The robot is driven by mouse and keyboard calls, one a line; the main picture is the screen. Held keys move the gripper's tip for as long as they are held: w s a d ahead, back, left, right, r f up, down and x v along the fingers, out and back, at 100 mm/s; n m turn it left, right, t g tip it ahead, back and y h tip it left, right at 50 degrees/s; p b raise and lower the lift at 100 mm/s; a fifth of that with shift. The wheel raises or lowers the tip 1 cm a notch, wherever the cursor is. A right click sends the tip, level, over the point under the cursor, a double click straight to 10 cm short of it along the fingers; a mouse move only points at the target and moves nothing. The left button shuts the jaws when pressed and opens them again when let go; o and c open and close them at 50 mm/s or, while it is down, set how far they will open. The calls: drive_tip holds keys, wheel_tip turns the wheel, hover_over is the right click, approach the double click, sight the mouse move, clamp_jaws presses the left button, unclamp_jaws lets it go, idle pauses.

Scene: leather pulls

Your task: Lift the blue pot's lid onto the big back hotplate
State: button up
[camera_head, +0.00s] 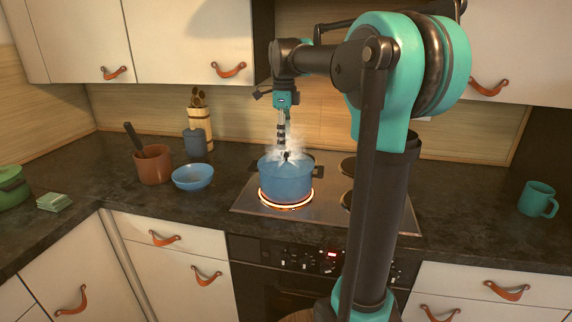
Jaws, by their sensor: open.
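The blue pot (285,184) stands on a glowing orange-red front left hotplate (300,205). Its lid (273,160) is on top, partly hidden by white steam and my gripper. My gripper (283,148) points down from above, open, with its fingertips at or just over the lid's knob; steam hides whether they touch. A dark back hotplate (348,166) lies right of the pot, bare where it shows and partly covered by my arm. The area behind the pot is hidden, so I cannot tell if another hotplate is there.
Another dark hotplate (346,200) is at the front right, partly behind my arm. Left of the cooktop (245,198) are a blue bowl (193,177), a brown pot (153,166) and a utensil holder (201,125). A teal mug (538,199) stands far right. Wall cabinets (187,40) hang above.

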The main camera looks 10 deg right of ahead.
sight(286, 151)
drive_tip(key=shift+s+d+f, duration=0.15)
drive_tip(key=shift+s+f, duration=0.05)
drive_tip(key=shift+f, duration=1.15)
drive_tip(key=shift+s+d+f, duration=0.1)
drive_tip(key=shift+s+f, duration=0.05)
drive_tip(key=shift+f, duration=1.2)
clamp_jaws()
